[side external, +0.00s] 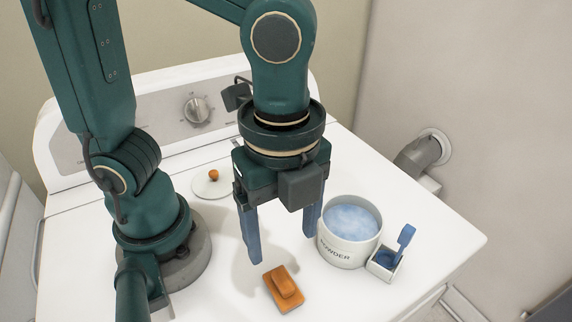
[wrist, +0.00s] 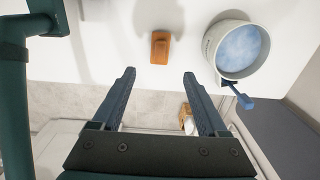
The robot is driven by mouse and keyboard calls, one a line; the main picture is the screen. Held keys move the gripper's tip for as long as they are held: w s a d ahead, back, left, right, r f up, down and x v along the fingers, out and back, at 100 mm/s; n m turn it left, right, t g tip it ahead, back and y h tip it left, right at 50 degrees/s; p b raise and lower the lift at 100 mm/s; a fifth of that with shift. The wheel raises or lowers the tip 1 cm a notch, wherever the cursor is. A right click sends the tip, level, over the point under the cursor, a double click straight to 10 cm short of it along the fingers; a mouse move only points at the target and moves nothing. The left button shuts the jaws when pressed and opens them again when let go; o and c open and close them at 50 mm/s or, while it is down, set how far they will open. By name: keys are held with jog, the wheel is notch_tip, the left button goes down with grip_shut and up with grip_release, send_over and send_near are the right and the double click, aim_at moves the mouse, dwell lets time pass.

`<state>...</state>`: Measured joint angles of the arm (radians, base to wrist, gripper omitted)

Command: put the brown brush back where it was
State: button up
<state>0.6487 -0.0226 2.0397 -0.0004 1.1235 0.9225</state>
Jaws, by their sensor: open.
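The brown brush (side external: 283,289), an orange-brown block with a smaller raised grip on top, lies on the white washer top near its front edge. It also shows in the wrist view (wrist: 160,47), just beyond the gap between my fingertips. My gripper (side external: 282,247) points down above the washer, with its two blue fingers apart and nothing between them. In the wrist view my gripper (wrist: 159,72) is wide open, and the brush is clear of both fingers.
A white powder tub (side external: 338,249) full of blue powder stands right of my gripper, close to the right finger. Beside it a blue scoop (side external: 406,236) stands in a small white holder (side external: 384,267). A white lid (side external: 205,190) with a brown knob lies behind.

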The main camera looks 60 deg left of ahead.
jog(key=w+a+r+n+t, duration=0.2)
jog(key=a+n+t, duration=0.3)
jog(key=a+n, duration=0.6)
jog(key=r+n, duration=0.1)
jog(key=n, duration=0.6)
jog(key=shift+a+t, duration=0.25)
jog(key=shift+t, duration=0.05)
